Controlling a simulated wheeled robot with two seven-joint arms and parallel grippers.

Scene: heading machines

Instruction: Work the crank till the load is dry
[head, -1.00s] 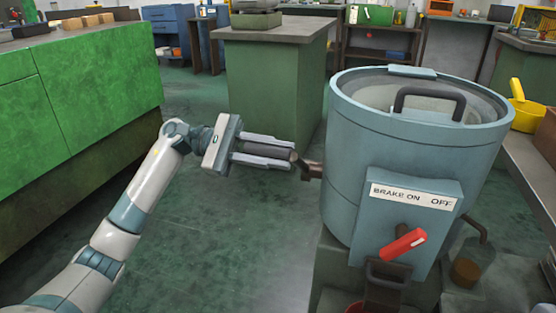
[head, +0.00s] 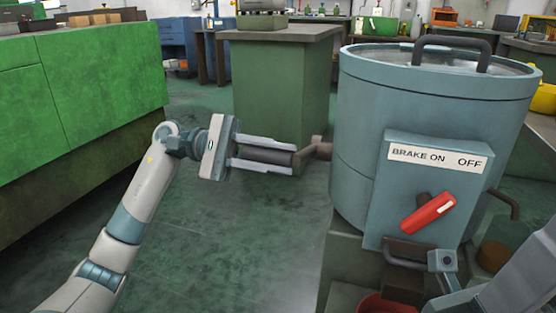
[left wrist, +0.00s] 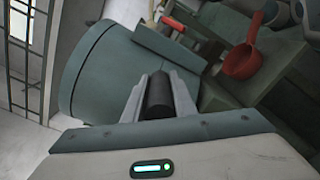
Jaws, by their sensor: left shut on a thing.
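A blue-grey drum (head: 350,130) stands at the right with a dark bar handle (head: 450,45) over its top. Only a sliver of its inside shows, so the load cannot be made out. A crank (head: 318,150) sticks out from its left side. My left gripper (head: 292,157) is shut on the crank's dark grip (head: 265,155); the grip also shows between the fingers in the left wrist view (left wrist: 159,97). A red brake lever (head: 428,213) on the drum's front panel tilts up right, toward OFF. Part of my right arm shows at lower right; its jaws cannot be made out.
A red pan (head: 385,303) sits below the dark spout (head: 405,250); it also shows in the left wrist view (left wrist: 240,62). A green cabinet (head: 80,110) stands at left and a green pedestal bench (head: 280,90) behind. The floor between cabinet and drum is clear.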

